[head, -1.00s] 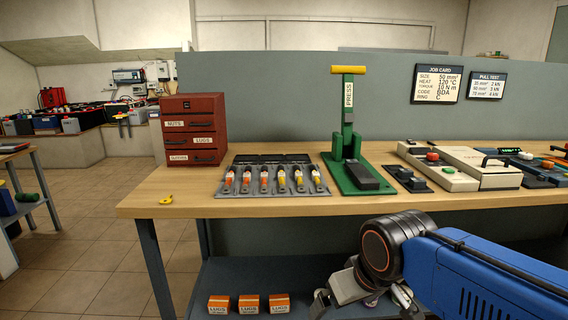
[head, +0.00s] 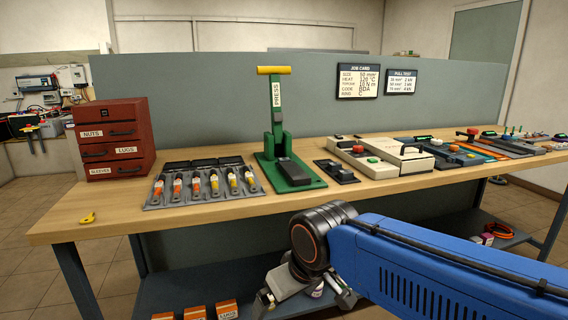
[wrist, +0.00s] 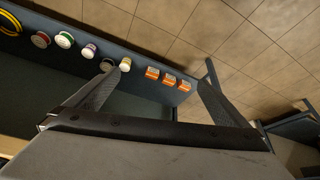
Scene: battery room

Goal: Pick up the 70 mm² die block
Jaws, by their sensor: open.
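I cannot pick out the 70 mm² die block for sure; no size marking on a block is readable. A green press (head: 284,150) with a yellow handle stands on the bench, with a dark block (head: 294,170) on its base. A small black holder (head: 336,171) lies just right of the press. A grey tray (head: 203,199) left of the press holds several orange- and yellow-marked pieces. My gripper (head: 305,298) is low in front of the bench, below its top and away from all these. In the wrist view its two fingers (wrist: 160,82) are spread and empty.
A red drawer cabinet (head: 115,138) stands at the bench's left. Right of the holder are a beige machine (head: 380,158) and other tools. Orange lug boxes (wrist: 168,80) and several spools (wrist: 64,40) sit on the lower shelf. The wooden bench's front strip (head: 150,224) is mostly clear.

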